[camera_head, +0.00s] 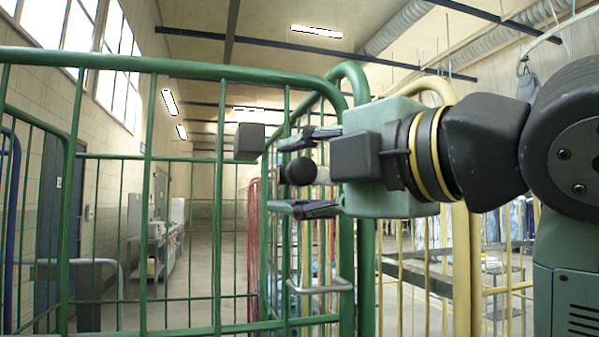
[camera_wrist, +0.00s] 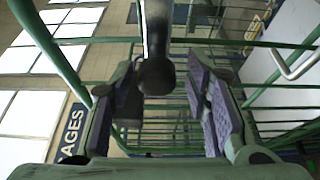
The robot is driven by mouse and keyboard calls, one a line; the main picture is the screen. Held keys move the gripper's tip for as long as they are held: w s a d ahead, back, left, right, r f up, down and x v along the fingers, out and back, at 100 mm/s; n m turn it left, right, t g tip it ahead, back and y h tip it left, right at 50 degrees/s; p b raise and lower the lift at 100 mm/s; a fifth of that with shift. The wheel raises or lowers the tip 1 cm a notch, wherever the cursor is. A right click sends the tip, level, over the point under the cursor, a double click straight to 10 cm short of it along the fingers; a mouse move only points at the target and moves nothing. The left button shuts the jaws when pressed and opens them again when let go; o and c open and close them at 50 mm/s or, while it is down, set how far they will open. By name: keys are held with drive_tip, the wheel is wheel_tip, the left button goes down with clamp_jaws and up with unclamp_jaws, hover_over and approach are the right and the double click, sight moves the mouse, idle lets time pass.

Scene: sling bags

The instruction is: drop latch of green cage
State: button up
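The green cage (camera_head: 218,200) stands in front of me, its tubular bars filling the left and middle of the head view. A black ball knob (camera_head: 300,172) on a short grey metal rod, apparently its latch, lies between the fingers of my gripper (camera_head: 305,173). The knob (camera_wrist: 155,76) also shows in the wrist view between the purple-padded fingers (camera_wrist: 168,105), with gaps on both sides. My gripper is open and points left at the cage's right end post. The rod's mount is hidden behind the gripper in the head view.
A dark block (camera_head: 249,142) sits near the cage bars left of the fingers. A metal loop (camera_head: 320,287) is on the cage below. A yellow cage (camera_head: 462,260) stands close on the right, and red bars (camera_head: 253,235) show behind. Green bars crowd the gripper.

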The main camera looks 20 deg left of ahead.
drive_tip(key=v, duration=1.2)
drive_tip(key=shift+w+d, duration=0.1)
idle(0.4)
